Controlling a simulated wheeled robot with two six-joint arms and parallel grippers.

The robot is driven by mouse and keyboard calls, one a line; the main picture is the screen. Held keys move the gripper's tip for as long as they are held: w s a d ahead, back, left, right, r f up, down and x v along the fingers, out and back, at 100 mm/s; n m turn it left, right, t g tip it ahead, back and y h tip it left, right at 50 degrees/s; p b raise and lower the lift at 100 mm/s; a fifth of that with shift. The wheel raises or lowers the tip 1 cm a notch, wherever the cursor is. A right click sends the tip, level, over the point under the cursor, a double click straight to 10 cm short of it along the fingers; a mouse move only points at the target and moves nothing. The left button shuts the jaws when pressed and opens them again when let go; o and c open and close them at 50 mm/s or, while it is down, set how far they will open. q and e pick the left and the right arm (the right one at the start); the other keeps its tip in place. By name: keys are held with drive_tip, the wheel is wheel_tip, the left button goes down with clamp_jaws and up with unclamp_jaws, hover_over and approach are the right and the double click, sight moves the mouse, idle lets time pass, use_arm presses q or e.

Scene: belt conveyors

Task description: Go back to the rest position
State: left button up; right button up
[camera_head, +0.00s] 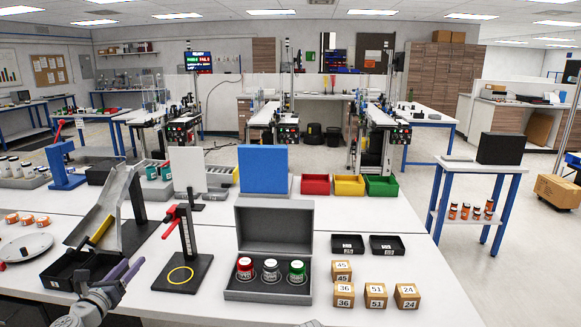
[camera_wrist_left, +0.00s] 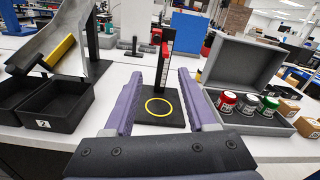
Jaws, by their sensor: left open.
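My left gripper (camera_head: 128,268) is low at the left front in the head view, beside the black tray under the chute. Its purple fingers (camera_wrist_left: 158,76) are apart with nothing between them in the left wrist view. Beyond the fingers stands a black gauge stand (camera_head: 190,250) with a red handle and a yellow ring on its base; it also shows in the left wrist view (camera_wrist_left: 162,88). My right gripper does not show.
An open grey case (camera_head: 270,292) holds red, white and green-lidded jars. Numbered boxes (camera_head: 375,296) and small black trays (camera_head: 387,245) are to its right. A grey chute (camera_head: 100,215) leads to black bins (camera_wrist_left: 55,105). Red, yellow and green bins (camera_head: 349,186) stand farther back.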

use_arm(q)
drive_tip(key=s+d+f+m+g+h, duration=0.25)
drive_tip(key=d+f+m+g, duration=0.3)
drive_tip(key=d+m, duration=0.7)
drive_tip(key=s+d+f+m+g+h, duration=0.1)
drive_tip(key=d+f+m+g+h, duration=0.5)
drive_tip(key=d, duration=1.1)
drive_tip(key=s+d+f+m+g+y, duration=0.3)
drive_tip(key=s+f+m+y, duration=0.2)
drive_tip(key=s+m, duration=0.3)
drive_tip(key=s+d+f+m+g+y, duration=0.4)
drive_tip(key=s+m, duration=0.5)
drive_tip(key=m, duration=0.6)
drive_tip(key=shift+d+f+y, duration=0.3)
drive_tip(key=shift+f+y, duration=0.35)
drive_tip(key=shift+y, duration=0.6)
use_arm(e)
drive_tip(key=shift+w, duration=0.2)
